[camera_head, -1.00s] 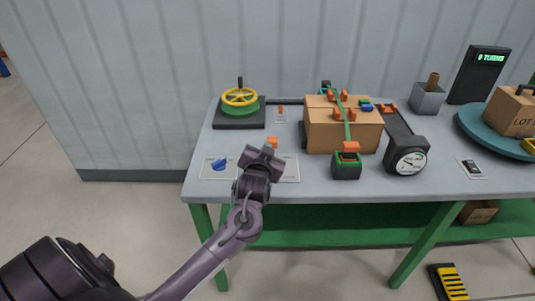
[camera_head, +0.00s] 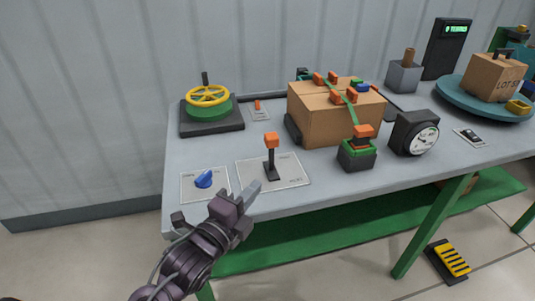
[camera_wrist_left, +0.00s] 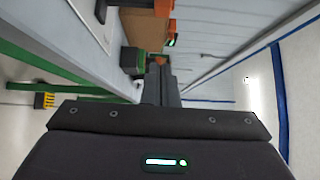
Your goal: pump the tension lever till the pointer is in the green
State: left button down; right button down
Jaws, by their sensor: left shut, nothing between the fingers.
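An orange-knobbed lever (camera_head: 271,152) stands upright on a pale plate (camera_head: 294,176) at the table's front. A second orange handle (camera_head: 362,131) tops the black and green strap ratchet (camera_head: 357,156) in front of the cardboard box (camera_head: 330,123). The round dial gauge (camera_head: 420,139) stands to the right of the ratchet; its pointer and coloured zones are too small to read. My left gripper (camera_head: 251,191) is shut and empty, close to the front left edge of the lever's plate, apart from the lever. Its shut fingers also show in the left wrist view (camera_wrist_left: 158,82). My right gripper is out of view.
A yellow handwheel (camera_head: 208,96) stands at the back left. A blue knob (camera_head: 204,179) on a plate lies left of the lever. A turntable (camera_head: 480,98) with a box is at the right. A yellow-striped pedal (camera_head: 451,260) is on the floor.

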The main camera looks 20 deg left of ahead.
pick_arm(q)
jog(key=p, duration=0.2)
send_near(271, 153)
jog(key=w+d+r, duration=0.2)
jog(key=d+r, duration=0.2)
jog(key=d, duration=0.1)
jog(key=w, duration=0.1)
jog(key=w+a, duration=0.1)
jog(key=w+a+p, duration=0.1)
jog(key=shift+w+f, duration=0.25)
jog(key=shift+w, duration=0.05)
